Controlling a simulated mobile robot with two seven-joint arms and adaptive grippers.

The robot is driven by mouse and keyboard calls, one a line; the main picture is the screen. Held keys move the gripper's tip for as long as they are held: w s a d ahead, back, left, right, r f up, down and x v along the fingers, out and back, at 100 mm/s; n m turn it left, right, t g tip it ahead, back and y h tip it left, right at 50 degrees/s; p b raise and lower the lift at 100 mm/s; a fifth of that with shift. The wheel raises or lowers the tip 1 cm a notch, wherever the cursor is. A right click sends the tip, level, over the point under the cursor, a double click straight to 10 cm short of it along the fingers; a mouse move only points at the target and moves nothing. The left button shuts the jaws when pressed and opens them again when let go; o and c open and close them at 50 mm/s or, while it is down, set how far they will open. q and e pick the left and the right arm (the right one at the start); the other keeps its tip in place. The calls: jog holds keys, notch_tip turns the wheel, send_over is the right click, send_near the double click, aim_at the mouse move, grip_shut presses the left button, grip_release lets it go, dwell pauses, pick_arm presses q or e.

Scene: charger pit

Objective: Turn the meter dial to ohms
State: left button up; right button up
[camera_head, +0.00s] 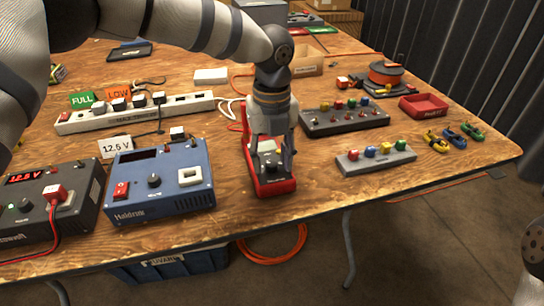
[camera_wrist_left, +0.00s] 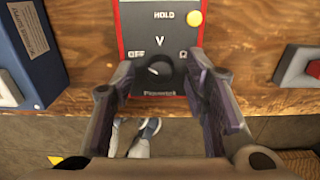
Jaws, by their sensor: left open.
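The meter (camera_head: 277,187), a dark device with a red rim, lies on the wooden table below my left gripper (camera_head: 271,157). In the left wrist view the meter face (camera_wrist_left: 145,35) shows HOLD, V, OFF and an ohm sign, with a yellow button (camera_wrist_left: 195,18). The dark round dial (camera_wrist_left: 159,68) sits below the V, between OFF at left and the ohm sign at right. Where its pointer aims cannot be made out. My left gripper is open, one finger on each side of the dial; contact cannot be told. My right gripper is not in view.
A blue power supply (camera_head: 160,178) stands left of the meter. A grey block with coloured knobs (camera_head: 375,160) and a dark switch box (camera_head: 345,119) stand to the right. A power strip (camera_head: 135,112) lies behind left. The table's front edge is close below the meter.

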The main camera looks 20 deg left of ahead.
pick_arm(q)
jog(key=shift+c, duration=0.6)
grip_shut()
